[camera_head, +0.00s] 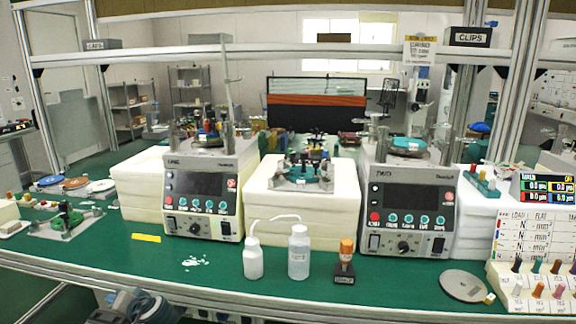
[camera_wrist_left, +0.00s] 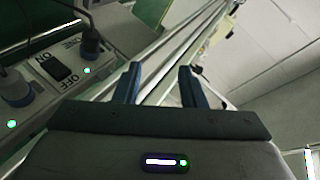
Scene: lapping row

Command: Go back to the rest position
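My left gripper (camera_wrist_left: 161,78) shows in the left wrist view with its two dark fingers apart and nothing between them. Behind the fingers are pale metal rails and a light wall, tilted in the picture. In the head view, dark and grey parts of my left arm show at the bottom left edge, below the front of the bench; the fingertips cannot be made out there. My right gripper is in neither view.
The green bench (camera_head: 215,262) carries two control units (camera_head: 202,205) (camera_head: 407,213), white bottles (camera_head: 253,260) (camera_head: 298,252), an orange-capped bottle (camera_head: 346,254) and a grey disc (camera_head: 462,285). A switch panel (camera_wrist_left: 62,75) is left of the fingers.

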